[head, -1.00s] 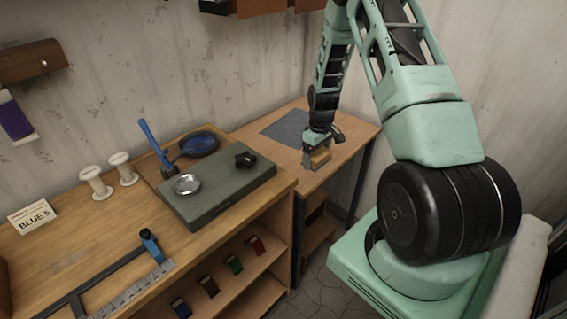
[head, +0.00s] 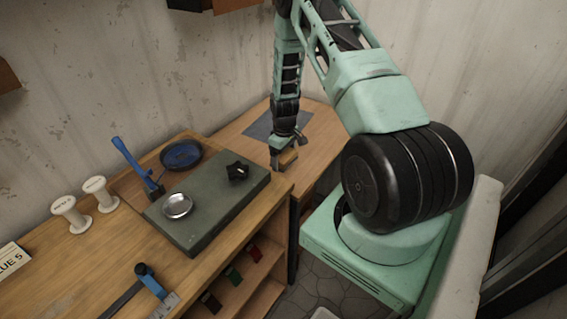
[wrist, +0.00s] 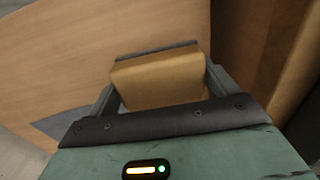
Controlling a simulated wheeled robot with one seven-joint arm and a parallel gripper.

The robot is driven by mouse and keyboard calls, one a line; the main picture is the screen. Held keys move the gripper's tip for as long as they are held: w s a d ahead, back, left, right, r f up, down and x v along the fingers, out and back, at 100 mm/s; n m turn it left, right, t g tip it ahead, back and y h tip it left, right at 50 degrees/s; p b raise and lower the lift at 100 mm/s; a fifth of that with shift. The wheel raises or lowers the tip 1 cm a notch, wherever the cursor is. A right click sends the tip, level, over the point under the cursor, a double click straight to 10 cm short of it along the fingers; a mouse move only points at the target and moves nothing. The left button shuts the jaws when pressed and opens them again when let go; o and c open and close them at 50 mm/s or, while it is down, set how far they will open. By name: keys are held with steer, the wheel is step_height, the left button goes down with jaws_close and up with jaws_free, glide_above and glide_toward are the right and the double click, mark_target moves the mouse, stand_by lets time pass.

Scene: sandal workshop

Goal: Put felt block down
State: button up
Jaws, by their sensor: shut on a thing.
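The felt block (wrist: 158,82) is a tan block with a dark grey layer on its far face. My gripper (wrist: 160,85) is shut on it, with one finger at each side in the wrist view. In the head view my gripper (head: 284,163) points down over the front part of the far wooden table, and the block (head: 289,158) shows small between its fingers. I cannot tell whether the block touches the tabletop (head: 318,148). A grey mat (head: 262,127) lies on that table behind my gripper.
A workbench (head: 100,262) stands at the left. It holds a green-grey slab (head: 215,205) with a metal dish (head: 177,205) and a black knob (head: 238,171), a blue pan (head: 181,154), white spools (head: 100,193) and a blue-ended clamp (head: 150,281). The table's right part is clear.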

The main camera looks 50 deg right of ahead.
step_height(320, 180, down, 4)
steer(key=shift+r+p, duration=0.1)
steer(key=shift+p, duration=0.55)
steer(key=shift+f, duration=0.25)
steer(key=shift+f, duration=0.15)
steer(key=o, duration=0.9)
steer(key=shift+c, duration=0.2)
steer(key=shift+a, duration=0.1)
steer(key=shift+s+a+f+b, duration=0.1)
steer(key=shift+b, duration=0.2)
